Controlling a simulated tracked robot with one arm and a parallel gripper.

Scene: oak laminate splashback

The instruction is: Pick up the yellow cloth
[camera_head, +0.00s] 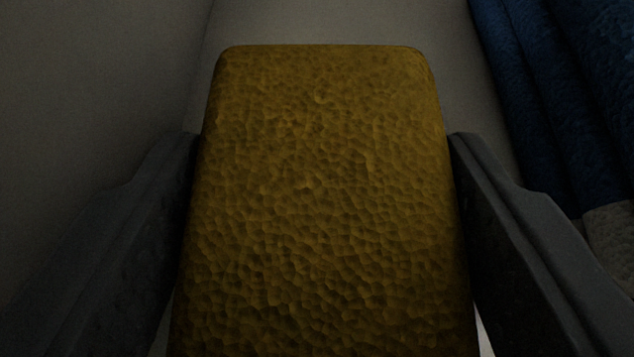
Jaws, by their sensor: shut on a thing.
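The yellow cloth (320,200) fills the middle of the view. It looks like a thick block with rounded corners and a dimpled surface, and its near end runs out of the bottom of the frame. My gripper (325,145) is shut on it, with one dark finger against its left side and one against its right side. Whether the cloth touches the surface beneath it cannot be told.
A plain pale wall or panel (90,90) stands close on the left. Folded dark blue fabric (560,90) lies at the upper right, near the right finger. A narrow strip of pale surface (465,90) shows between the cloth and the fabric. The scene is dim.

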